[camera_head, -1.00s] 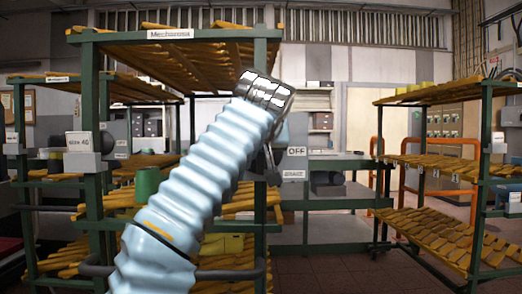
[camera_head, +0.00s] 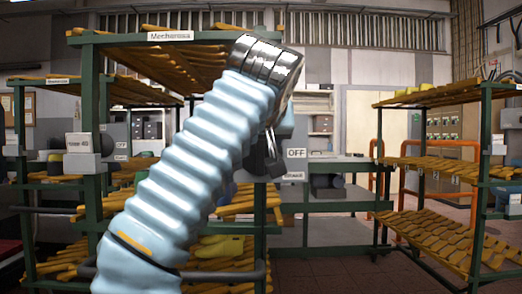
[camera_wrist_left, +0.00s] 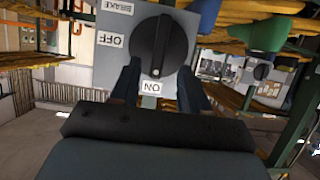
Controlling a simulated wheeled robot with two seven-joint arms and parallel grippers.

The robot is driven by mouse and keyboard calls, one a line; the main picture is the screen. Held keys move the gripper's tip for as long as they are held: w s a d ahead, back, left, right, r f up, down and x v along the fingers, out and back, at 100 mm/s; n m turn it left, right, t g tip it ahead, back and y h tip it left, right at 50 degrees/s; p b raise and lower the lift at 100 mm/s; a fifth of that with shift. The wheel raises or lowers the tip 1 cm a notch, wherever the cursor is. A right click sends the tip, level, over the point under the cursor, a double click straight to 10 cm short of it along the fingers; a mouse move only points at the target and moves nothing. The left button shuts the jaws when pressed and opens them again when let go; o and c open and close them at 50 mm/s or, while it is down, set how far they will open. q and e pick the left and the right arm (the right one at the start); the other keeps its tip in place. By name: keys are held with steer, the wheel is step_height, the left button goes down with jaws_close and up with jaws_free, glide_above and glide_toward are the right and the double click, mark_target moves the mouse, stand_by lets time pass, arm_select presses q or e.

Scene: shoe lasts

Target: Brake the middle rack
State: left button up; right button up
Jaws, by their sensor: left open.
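The middle rack (camera_head: 91,120) is a green frame with yellow wooden shelves and a sign on top. Its grey brake box (camera_wrist_left: 97,70) fills the upper middle of the left wrist view, with upside-down BRAKE, OFF and ON labels. The OFF label also shows in the head view (camera_head: 297,153). The round black knob (camera_wrist_left: 160,42) has a small white mark at its end nearest ON. My left gripper (camera_wrist_left: 158,82) is open, its dark fingers on either side of the knob's lower part; contact is unclear. In the head view my left gripper (camera_head: 263,154) partly hides the box. My right gripper is not in view.
Another rack (camera_head: 485,150) with yellow lasts stands at the right, and one more (camera_head: 20,130) at the left. Orange rails (camera_head: 379,150) and a grey table (camera_head: 345,164) are behind. Open floor (camera_head: 340,272) lies between the middle and right racks.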

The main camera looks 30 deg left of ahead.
arm_select(q)
steer(key=v, duration=0.7)
